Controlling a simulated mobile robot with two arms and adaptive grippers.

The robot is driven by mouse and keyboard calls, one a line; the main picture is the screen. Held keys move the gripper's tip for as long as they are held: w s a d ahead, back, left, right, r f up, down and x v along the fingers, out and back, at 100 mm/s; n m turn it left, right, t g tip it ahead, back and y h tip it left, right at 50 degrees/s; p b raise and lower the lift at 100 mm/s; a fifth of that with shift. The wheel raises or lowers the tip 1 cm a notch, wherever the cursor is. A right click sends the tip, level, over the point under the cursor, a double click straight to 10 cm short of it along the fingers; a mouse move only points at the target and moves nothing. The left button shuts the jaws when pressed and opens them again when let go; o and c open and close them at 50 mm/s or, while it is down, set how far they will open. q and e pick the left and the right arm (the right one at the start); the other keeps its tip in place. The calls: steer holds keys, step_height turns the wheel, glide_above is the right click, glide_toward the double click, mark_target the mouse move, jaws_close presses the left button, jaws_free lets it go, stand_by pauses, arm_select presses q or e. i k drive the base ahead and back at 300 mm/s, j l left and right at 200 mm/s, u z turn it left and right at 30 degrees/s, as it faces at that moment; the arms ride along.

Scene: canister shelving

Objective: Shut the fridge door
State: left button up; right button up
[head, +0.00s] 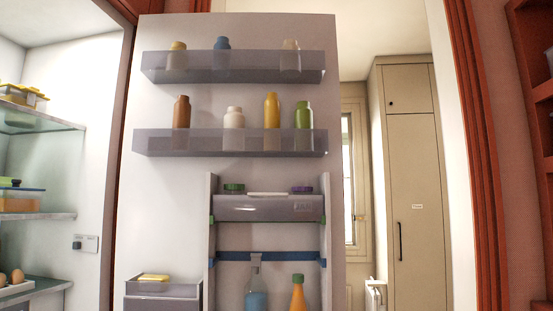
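The fridge door (240,98) stands open in the head view, its inner side facing me and filling the middle of the picture. Its lower edge is out of frame. Two clear door shelves (233,68) hold several bottles and jars, and lower bins hold more. The fridge interior (85,130) is open on the left, with glass shelves (40,216) holding food boxes. The door's hinge side is next to the fridge's right wall. Neither of my grippers shows in this view.
A doorway with a red-brown frame (478,150) is behind and right of the door. Through it is a tall beige cabinet (413,170). A red-brown shelf unit (535,120) stands at the far right. The floor is out of view.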

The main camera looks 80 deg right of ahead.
mark_target(215, 99)
steer(key=k+l+z, duration=0.1)
steer(key=l+z, duration=0.25)
steer(key=l, duration=0.8)
steer(key=l+z, duration=0.35)
steer(key=l, duration=0.75)
